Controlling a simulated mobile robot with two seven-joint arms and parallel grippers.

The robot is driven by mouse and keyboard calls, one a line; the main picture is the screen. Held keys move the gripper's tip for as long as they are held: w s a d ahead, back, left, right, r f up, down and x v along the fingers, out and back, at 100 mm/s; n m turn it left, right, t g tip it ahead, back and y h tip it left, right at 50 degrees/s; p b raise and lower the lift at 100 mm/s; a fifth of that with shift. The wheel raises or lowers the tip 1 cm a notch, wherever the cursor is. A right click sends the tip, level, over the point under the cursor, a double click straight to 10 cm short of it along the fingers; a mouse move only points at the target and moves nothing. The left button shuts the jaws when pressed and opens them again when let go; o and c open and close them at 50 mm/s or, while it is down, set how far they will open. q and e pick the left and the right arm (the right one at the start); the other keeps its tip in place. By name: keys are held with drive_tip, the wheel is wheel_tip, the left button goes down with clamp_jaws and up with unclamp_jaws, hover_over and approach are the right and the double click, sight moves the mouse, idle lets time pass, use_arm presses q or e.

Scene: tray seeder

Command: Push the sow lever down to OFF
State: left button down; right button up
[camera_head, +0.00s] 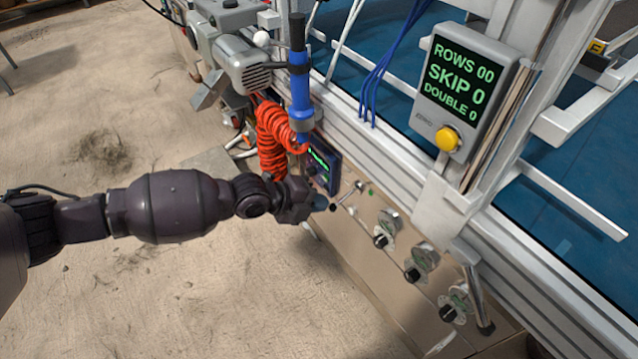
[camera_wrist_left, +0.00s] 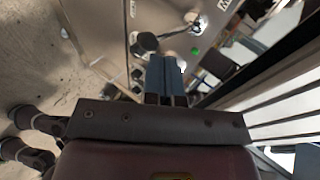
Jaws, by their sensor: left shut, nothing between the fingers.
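The sow lever appears to be the thin metal rod (camera_head: 347,198) with a black ball tip on the beige panel. In the head view it slants down toward my left gripper. A black knob (camera_wrist_left: 147,41), likely its tip, shows in the left wrist view just beyond my fingertips. My left gripper (camera_head: 319,203) is shut and empty, right beside the lever's tip. Its blue fingers (camera_wrist_left: 166,66) are together in the wrist view. I cannot tell whether they touch the lever. No ON or OFF mark is readable. My right gripper is not in view.
Several black-knobbed dials (camera_head: 383,241) line the panel to the right. A small green-lit display (camera_head: 321,165) and a red coiled hose (camera_head: 275,135) are just above my gripper. A grey counter box (camera_head: 462,92) reads ROWS 00, SKIP 0, DOUBLE 0. The floor at left is open.

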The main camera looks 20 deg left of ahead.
use_arm(q)
drive_tip(key=shift+w, duration=0.15)
drive_tip(key=shift+r, duration=0.85)
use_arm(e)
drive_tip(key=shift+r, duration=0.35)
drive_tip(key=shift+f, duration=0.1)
